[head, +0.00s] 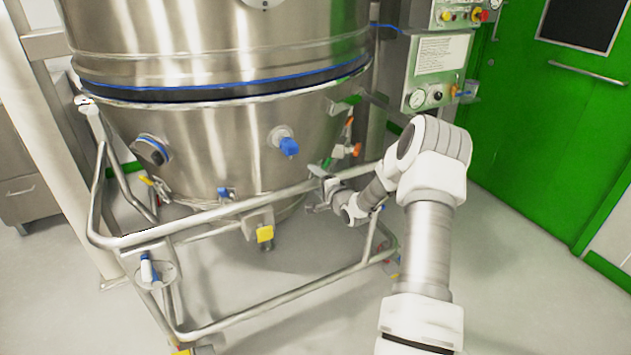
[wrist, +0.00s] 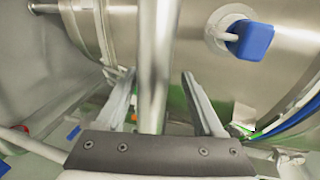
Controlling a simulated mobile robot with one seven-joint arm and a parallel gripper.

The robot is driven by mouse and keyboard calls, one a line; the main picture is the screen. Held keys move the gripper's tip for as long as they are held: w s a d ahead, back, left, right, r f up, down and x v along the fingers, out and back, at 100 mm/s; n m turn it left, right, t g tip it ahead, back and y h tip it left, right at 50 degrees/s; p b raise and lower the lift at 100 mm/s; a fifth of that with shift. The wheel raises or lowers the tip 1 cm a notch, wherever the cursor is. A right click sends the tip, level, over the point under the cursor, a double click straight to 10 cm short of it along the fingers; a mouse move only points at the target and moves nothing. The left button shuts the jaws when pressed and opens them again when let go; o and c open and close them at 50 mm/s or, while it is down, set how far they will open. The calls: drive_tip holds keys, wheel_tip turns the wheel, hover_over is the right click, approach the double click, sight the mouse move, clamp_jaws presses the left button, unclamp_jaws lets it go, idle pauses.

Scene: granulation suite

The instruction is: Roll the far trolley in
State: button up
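The trolley is a steel tube frame (head: 240,208) carrying a large conical steel bowl (head: 225,145). It stands in front of me, under the upper steel vessel. My gripper (head: 315,190) is at the right part of the trolley's upper front rail. In the wrist view the rail (wrist: 153,60) runs between the two fingers of my gripper (wrist: 158,76). The fingers are apart, with a visible gap to the rail on the right side. Contact on the left side cannot be told. My arm hides the trolley's far right corner in the head view.
The upper vessel (head: 215,40) sits directly above the bowl, with a blue-edged dark seal (head: 225,88) between. A control panel (head: 438,75) stands behind right, with green doors (head: 535,130) beyond. A steel cabinet (head: 25,190) is at left. The floor at front right is clear.

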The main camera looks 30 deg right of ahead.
drive_tip(key=shift+s+f, duration=0.1)
drive_tip(key=shift+f, duration=0.05)
drive_tip(key=shift+s+d, duration=0.1)
drive_tip(key=shift+s, duration=0.05)
drive_tip(key=s+r+p, duration=0.3)
drive_tip(key=s+p, duration=0.1)
drive_tip(key=s, duration=1.2)
drive_tip(key=shift+s+r, duration=0.2)
drive_tip(key=shift+s, duration=0.15)
